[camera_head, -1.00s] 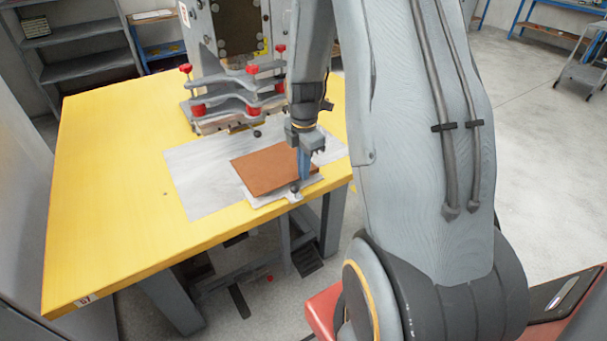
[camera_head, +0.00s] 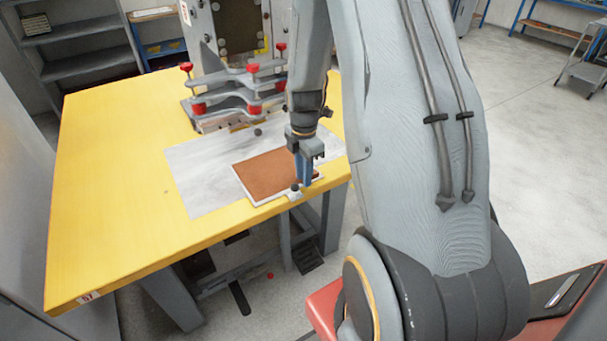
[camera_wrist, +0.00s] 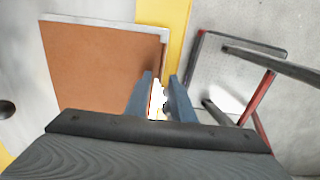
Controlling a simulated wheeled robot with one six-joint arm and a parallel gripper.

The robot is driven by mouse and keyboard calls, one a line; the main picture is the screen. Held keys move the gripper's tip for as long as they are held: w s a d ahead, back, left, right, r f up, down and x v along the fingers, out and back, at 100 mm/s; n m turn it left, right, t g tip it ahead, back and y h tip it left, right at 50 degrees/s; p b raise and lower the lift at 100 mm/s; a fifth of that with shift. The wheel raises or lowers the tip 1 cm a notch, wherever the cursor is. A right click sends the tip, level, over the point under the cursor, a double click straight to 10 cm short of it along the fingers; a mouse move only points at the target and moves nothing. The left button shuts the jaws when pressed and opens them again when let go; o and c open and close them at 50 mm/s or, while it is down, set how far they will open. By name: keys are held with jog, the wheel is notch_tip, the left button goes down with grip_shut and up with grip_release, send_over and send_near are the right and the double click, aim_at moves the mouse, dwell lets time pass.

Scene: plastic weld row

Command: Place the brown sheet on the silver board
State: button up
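The brown sheet (camera_head: 268,172) lies on the silver board (camera_head: 250,197), roughly square with it. The board's pale rim shows along the sheet's near and left edges. In the wrist view the sheet (camera_wrist: 100,65) covers most of the board, with a light strip of the board (camera_wrist: 100,20) along its top and right edges. My gripper (camera_head: 303,182) points down at the sheet's right end. In the wrist view my gripper (camera_wrist: 161,76) has its two blue fingers apart, near the sheet's right edge. The fingers hide part of that edge, and nothing appears clamped between them.
The board lies over a larger grey plate (camera_head: 195,175) on the yellow table (camera_head: 110,180), near its front edge. A clamp fixture with red knobs (camera_head: 237,95) stands behind. The table's left side is clear.

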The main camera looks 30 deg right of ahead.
notch_tip(320, 180, up, 11)
jog(key=b, duration=0.2)
jog(key=s+a+r+m, duration=0.1)
jog(key=s+a+m, duration=1.4)
jog(key=m, duration=0.3)
jog(key=shift+r, duration=0.4)
jog(key=shift+s, duration=0.1)
